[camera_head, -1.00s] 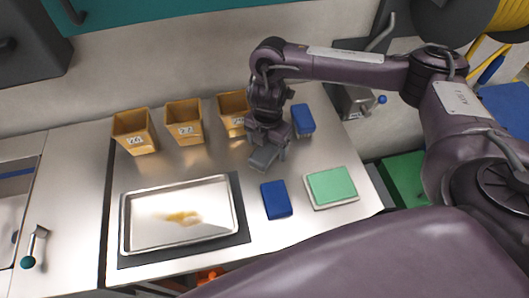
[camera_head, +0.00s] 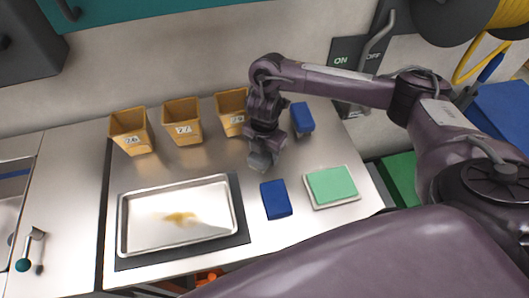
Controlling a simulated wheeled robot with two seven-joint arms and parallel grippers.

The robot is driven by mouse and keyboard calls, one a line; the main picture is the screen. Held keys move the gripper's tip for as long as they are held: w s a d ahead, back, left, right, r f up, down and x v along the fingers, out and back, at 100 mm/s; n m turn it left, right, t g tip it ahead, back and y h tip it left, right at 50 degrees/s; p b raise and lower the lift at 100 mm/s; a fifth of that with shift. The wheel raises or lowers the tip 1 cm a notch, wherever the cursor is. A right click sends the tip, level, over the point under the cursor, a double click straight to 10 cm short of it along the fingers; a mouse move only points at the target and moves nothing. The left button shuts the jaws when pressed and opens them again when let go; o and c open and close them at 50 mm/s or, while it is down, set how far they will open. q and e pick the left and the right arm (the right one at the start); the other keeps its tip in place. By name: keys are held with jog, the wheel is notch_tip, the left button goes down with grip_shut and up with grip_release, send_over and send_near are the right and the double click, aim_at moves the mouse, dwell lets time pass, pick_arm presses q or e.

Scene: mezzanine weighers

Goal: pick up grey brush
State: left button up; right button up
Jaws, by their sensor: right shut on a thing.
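The grey brush (camera_head: 260,161) shows as a small grey block at the jaws of my right gripper (camera_head: 263,148), over the steel worktop right of the metal tray. My right gripper points down and is shut on the brush. The wrist hides the brush's upper part, and I cannot tell whether it touches the worktop. My left gripper is not in view.
A metal tray (camera_head: 122,226) with a brown smear lies on a dark mat. Several tan bins (camera_head: 184,122) stand along the wall. A blue block (camera_head: 275,200), a green pad (camera_head: 331,185) on a pale dish and a blue-topped item (camera_head: 302,118) are nearby.

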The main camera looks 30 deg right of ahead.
jog(key=shift+c, duration=0.9)
jog(key=shift+r, duration=0.15)
jog(key=shift+r, duration=0.2)
notch_tip(320, 180, up, 19)
jog(key=p, duration=0.4)
jog(key=shift+r+p, duration=0.2)
jog(key=shift+p, duration=0.1)
